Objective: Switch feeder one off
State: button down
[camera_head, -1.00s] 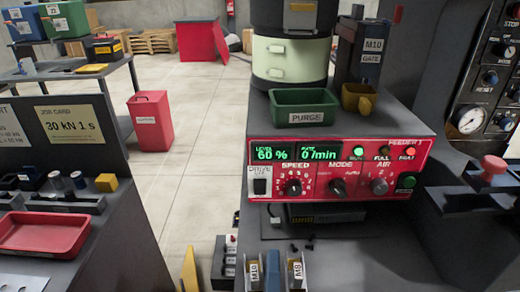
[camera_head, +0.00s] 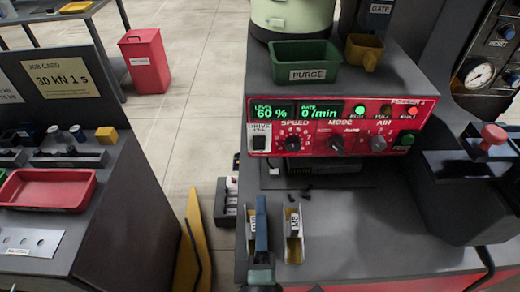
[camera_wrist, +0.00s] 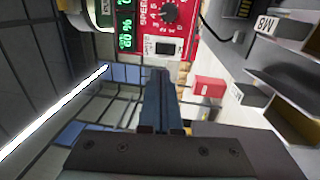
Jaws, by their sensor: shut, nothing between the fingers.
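Feeder one's red control panel (camera_head: 330,146) faces me below the green purge tray, with "60 %" and "0/min" on its displays. The dark drive switch (camera_head: 259,142) sits under a white label at the panel's left end. It also shows in the wrist view (camera_wrist: 165,48), with the speed knob (camera_wrist: 168,12) beyond it. My gripper (camera_head: 261,202) is shut and empty, its blue-grey fingers in front of and below the switch, over the M10 chute. In the wrist view my fingertips (camera_wrist: 160,72) point towards the switch, seemingly apart from it. The switch's position is too small to read.
The M10 chute (camera_head: 249,240) and M8 chute (camera_head: 294,238) stand close to my fingers. The purge tray (camera_head: 305,63) and a yellow scoop (camera_head: 363,53) sit above the panel. A red button (camera_head: 493,136) is at right. A yellow stand (camera_head: 191,245) is on the left floor.

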aim_at(259, 141)
jog(key=w, duration=0.4)
jog(key=w+r+p, duration=0.1)
jog(key=w, duration=0.3)
jog(key=w+p, duration=0.1)
jog(key=w, duration=0.3)
jog(key=shift+w+r, duration=0.1)
jog(key=shift+r, duration=0.15)
jog(key=shift+p, duration=0.35)
